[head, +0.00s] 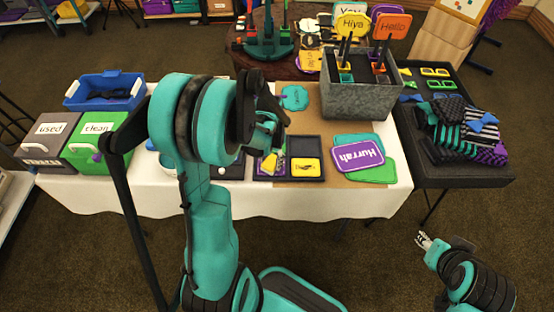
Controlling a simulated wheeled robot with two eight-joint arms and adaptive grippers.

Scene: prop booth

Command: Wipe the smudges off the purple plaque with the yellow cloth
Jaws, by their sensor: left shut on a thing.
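My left gripper (272,148) reaches over the white table and is shut on the yellow cloth (269,163), which shows just below its fingers. Purple edges (262,174) of a piece show beneath the cloth, in a dark tray's left compartment; I take this for the purple plaque. My gripper and the cloth hide most of it, and no smudges can be made out. I cannot tell whether the cloth touches it. My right gripper (424,240) is low at the right, in front of the table and away from it; its finger opening is too small to judge.
A dark tray (308,178) holds a yellow tag. A purple "Hurrah" sign (357,157) lies on green ones to the right. A grey metal bin (358,100) with upright signs stands behind. "Used" (45,146) and "clean" (98,145) boxes and a blue caddy (106,90) stand left.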

